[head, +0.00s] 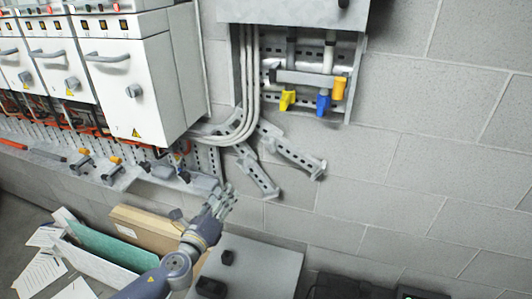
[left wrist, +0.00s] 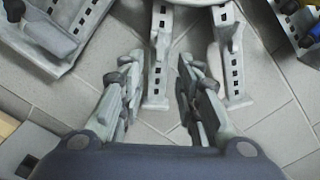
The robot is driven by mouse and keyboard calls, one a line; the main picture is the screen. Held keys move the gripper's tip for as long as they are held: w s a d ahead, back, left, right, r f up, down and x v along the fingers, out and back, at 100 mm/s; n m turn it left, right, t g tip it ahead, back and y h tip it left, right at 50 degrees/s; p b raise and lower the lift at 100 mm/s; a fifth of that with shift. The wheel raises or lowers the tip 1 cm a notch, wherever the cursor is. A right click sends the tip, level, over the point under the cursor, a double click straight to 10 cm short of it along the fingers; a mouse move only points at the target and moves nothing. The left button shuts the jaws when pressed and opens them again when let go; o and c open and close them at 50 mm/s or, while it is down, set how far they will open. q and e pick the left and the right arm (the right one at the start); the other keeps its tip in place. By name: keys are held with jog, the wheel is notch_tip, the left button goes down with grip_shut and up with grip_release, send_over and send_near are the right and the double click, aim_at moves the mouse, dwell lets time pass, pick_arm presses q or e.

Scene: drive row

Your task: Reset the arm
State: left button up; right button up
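My left arm (head: 178,265) comes up from the bottom of the head view, left of the middle. My left gripper (head: 222,196) is in front of the block wall, below the metal cable brackets (head: 258,176). In the left wrist view the two fingers of my left gripper (left wrist: 159,70) stand apart with a gap between them. Nothing is held in the gap; brackets and wall show behind it. My right gripper is in neither view.
White drive cabinets (head: 136,80) with grey handles line the upper left. Below them runs a perforated rail (head: 105,170) with small parts. The block wall (head: 430,150) at right is bare.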

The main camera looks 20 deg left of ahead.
pick_arm(q)
jog(key=s+d+f+n+g+y, duration=0.1)
jog(key=s+f+n+g+y, duration=0.1)
jog(key=s+f+n+g, duration=0.45)
jog(key=s+f+n+g+y, duration=0.25)
jog(key=s+n, duration=0.45)
jog(key=n, duration=0.5)
jog(key=s+d+f+n+g+h, duration=0.2)
jog(key=s+d+n+g+h, duration=0.15)
jog(key=s+d, duration=0.35)
jog(key=s+d+f+n+g+h, duration=0.2)
jog(key=s+d+n, duration=0.25)
jog(key=s, duration=0.45)
notch_tip(320, 180, down, 29)
jog(key=s+m+g+b, duration=0.1)
jog(key=b, duration=0.1)
jog(key=s+a+f+g+b, duration=0.1)
jog(key=s+a+f, duration=0.2)
jog(key=s+f, duration=1.3)
jog(key=shift+s+f+b, duration=0.35)
jog(key=shift+s+f, duration=0.05)
jog(key=shift+f, duration=0.15)
